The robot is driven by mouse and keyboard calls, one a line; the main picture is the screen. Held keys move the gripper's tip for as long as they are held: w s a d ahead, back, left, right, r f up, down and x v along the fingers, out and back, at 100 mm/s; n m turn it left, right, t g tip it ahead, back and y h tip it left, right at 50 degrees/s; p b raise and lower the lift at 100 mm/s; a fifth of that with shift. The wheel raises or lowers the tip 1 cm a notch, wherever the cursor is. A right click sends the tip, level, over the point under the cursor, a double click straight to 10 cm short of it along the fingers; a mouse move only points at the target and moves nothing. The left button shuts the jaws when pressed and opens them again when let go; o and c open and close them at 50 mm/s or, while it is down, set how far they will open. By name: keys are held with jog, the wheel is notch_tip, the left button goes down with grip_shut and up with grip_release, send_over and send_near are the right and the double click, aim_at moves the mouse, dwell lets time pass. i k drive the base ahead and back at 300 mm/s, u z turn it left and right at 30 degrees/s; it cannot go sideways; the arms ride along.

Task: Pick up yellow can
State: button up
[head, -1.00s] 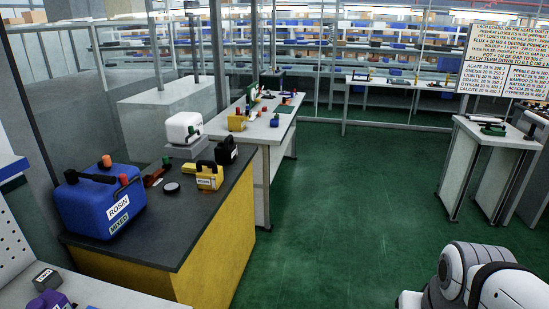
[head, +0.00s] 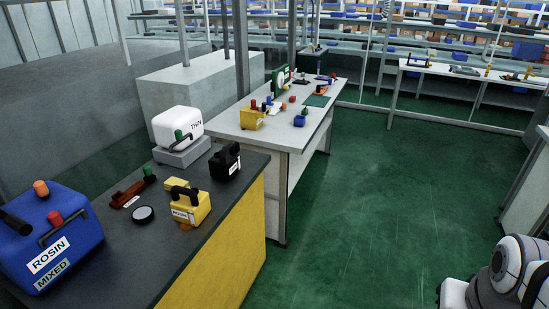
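A yellow can (head: 190,204) with a black handle and a white label stands on the dark top of the near yellow-sided bench. The label's word is hard to read. A black can (head: 225,162) with a white label stands just behind it to the right. Another yellow container (head: 252,119) with coloured tops sits on the white bench farther back. Part of my white and grey arm shows at the lower right, away from the benches. My gripper's fingers are not in view.
A large blue can (head: 48,235) labelled ROSIN MIXED stands at the left on the dark bench (head: 150,260). A white can (head: 177,127), a dark puck (head: 143,214) and a brown tool (head: 130,194) are near the yellow can. The green floor (head: 370,210) right of the benches is clear.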

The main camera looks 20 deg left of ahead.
aim_at(189, 206)
jog(key=i, duration=1.75)
jog(key=u, duration=3.1)
jog(key=i, duration=1)
jog(key=z, duration=0.05)
